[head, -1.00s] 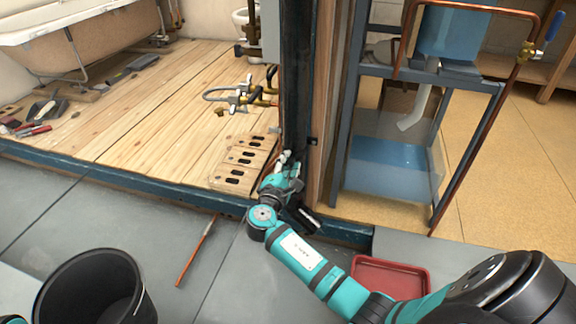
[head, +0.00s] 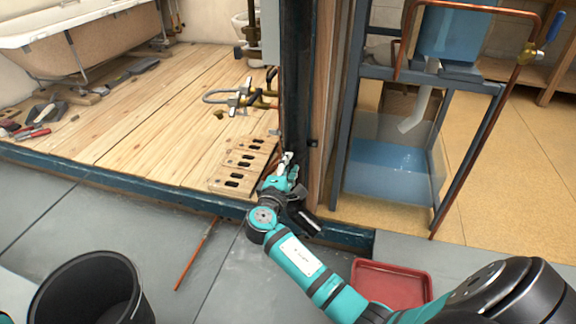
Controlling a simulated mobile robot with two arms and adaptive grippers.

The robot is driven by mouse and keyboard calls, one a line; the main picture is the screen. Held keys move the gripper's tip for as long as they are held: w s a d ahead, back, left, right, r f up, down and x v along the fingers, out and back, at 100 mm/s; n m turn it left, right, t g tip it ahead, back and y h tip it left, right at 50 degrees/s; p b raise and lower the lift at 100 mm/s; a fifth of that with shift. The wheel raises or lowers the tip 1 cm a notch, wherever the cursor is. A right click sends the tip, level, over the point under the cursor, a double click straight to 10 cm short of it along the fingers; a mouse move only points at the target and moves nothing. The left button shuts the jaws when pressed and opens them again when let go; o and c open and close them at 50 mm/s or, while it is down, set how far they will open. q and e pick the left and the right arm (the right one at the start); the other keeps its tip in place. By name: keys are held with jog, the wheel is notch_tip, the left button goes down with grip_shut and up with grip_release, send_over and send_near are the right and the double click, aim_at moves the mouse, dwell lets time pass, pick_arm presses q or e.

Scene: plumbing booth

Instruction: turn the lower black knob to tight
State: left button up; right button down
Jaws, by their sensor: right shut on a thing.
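My right gripper (head: 287,160) reaches to the foot of the dark upright post, beside the wooden blocks. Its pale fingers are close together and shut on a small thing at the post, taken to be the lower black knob. The knob itself is hidden by the fingers and the dark post behind, so its angle cannot be read. My left gripper is not in view.
The dark post (head: 296,80) stands close beside the gripper. Slotted wooden blocks (head: 235,175) lie left of it. A black bucket (head: 90,290), a copper rod (head: 197,254) and a red tray (head: 391,284) are on the grey floor. A blue-water tank (head: 385,185) stands right.

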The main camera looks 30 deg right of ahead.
jog(key=c, duration=1)
grip_release()
jog(key=shift+s, duration=0.1)
jog(key=v, duration=1.2)
jog(key=shift+f, duration=0.1)
